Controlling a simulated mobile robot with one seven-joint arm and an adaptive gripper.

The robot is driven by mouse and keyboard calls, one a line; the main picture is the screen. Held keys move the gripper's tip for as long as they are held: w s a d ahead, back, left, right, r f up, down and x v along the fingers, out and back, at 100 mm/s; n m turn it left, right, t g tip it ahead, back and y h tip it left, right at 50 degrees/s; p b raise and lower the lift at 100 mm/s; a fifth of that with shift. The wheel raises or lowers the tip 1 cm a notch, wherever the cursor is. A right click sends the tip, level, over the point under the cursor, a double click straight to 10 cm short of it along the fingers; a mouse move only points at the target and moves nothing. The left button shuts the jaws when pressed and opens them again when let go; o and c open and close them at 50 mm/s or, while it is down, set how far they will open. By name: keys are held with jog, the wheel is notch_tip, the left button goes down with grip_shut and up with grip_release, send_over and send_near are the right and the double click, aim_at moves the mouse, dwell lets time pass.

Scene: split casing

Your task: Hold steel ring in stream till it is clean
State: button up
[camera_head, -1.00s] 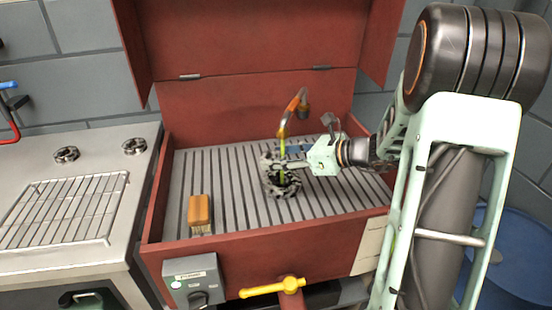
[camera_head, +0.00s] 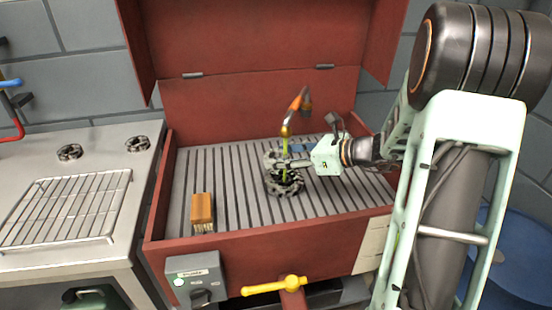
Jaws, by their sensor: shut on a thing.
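My gripper (camera_head: 296,164) reaches in from the right over the slatted floor of the red wash cabinet. It is shut on a dark grey, notched steel ring (camera_head: 271,158), held above the slats. A thin yellow-green stream (camera_head: 285,152) falls from the orange-tipped spout (camera_head: 292,115) and passes at the held ring. A second, similar dark ring shape (camera_head: 284,186) shows just below, seemingly on the slats. The fingertips and part of the held ring overlap, and how clean the ring's surface is cannot be told at this size.
A brush with an orange-brown block (camera_head: 202,208) stands on the slats at left. The steel bench (camera_head: 140,185) bears a wire rack (camera_head: 65,208) and two ring-like parts (camera_head: 70,152). A yellow lever (camera_head: 274,287) and control box (camera_head: 197,279) sit at the front. The lid is open.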

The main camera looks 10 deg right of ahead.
jog(key=shift+r, duration=0.1)
dwell(0.3)
jog(key=shift+s+d, duration=0.3)
jog(key=shift+d, duration=0.1)
jog(key=shift+w+a, duration=0.15)
jog(key=shift+a, duration=0.05)
jog(key=shift+w+a, duration=0.25)
jog(key=shift+a, duration=0.05)
jog(key=shift+s+d, duration=0.1)
jog(key=shift+d, duration=0.05)
jog(key=shift+s+d+p, duration=0.3)
jog(key=shift+d, duration=0.05)
jog(key=shift+w+a, duration=0.15)
dwell(0.4)
jog(key=shift+w+a, duration=0.25)
jog(key=shift+a, duration=0.1)
jog(key=shift+s+a, duration=0.1)
jog(key=shift+s, duration=0.05)
